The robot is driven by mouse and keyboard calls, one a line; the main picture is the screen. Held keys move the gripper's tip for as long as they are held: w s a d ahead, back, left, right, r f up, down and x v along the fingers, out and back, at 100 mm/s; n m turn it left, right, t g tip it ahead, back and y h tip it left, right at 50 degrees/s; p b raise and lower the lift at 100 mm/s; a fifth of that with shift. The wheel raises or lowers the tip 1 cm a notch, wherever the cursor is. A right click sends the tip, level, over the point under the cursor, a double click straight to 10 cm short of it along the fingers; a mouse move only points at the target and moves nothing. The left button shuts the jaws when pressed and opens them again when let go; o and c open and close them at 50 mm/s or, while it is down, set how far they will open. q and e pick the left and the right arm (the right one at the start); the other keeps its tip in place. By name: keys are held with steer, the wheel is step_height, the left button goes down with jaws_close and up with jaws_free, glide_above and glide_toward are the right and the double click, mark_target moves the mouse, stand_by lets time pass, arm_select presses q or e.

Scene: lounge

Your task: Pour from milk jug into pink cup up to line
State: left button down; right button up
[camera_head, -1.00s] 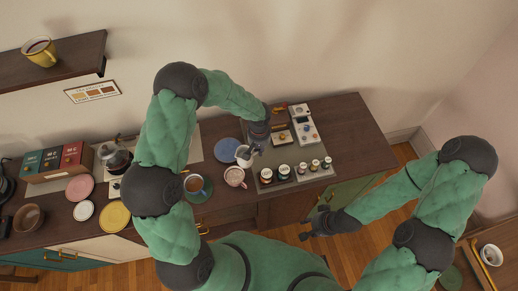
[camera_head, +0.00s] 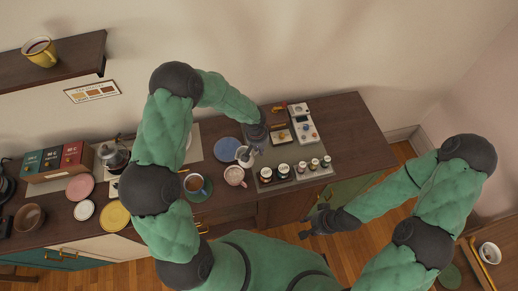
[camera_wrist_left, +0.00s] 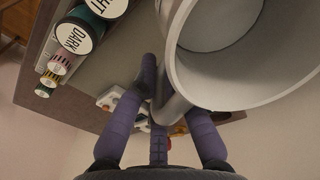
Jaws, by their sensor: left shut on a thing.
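The milk jug (camera_head: 245,156) is small and pale grey, over the counter just behind the pink cup. My left gripper (camera_head: 254,146) is shut on its handle side. In the left wrist view the jug (camera_wrist_left: 222,92) fills the upper right with its wide mouth showing, and my left fingers (camera_wrist_left: 165,100) are at its handle. I cannot make out a milk level. The pink cup (camera_head: 234,176) stands upright on the counter, in front and slightly left of the jug; its line cannot be made out. My right gripper (camera_head: 316,222) is open and empty, away from the counter.
A blue plate (camera_head: 227,150) lies left of the jug. A cup of brown drink (camera_head: 194,183) stands left of the pink cup. The counter's right end is clear.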

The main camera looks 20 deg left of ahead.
arm_select(q)
steer(key=shift+w+r+t+h+p, duration=0.1)
steer(key=shift+r+t+h+p, duration=0.2)
steer(key=shift+r+p, duration=0.05)
steer(key=shift+w+d+r+t, duration=0.1)
steer(key=shift+r+t, duration=0.2)
steer(key=shift+r, duration=0.05)
steer(key=shift+d+r+t+h+p, duration=0.1)
steer(key=shift+r+t+h+p, duration=0.4)
steer(key=shift+t+h, duration=0.2)
steer(key=shift+w+f+b, duration=0.1)
steer(key=shift+f+b, duration=0.15)
steer(key=shift+b, duration=0.2)
steer(key=shift+f+t+h+b, duration=0.4)
steer(key=shift+t+b, duration=0.1)
steer(key=shift+b, duration=0.35)
steer(key=shift+r+t+h+b, duration=0.45)
steer(key=shift+t+h+b, duration=0.05)
steer(key=shift+t+b, duration=0.1)
steer(key=shift+s+f+t+h+b, duration=0.2)
steer(key=shift+f+t+h+b, duration=0.25)
steer(key=shift+f+b, duration=1)
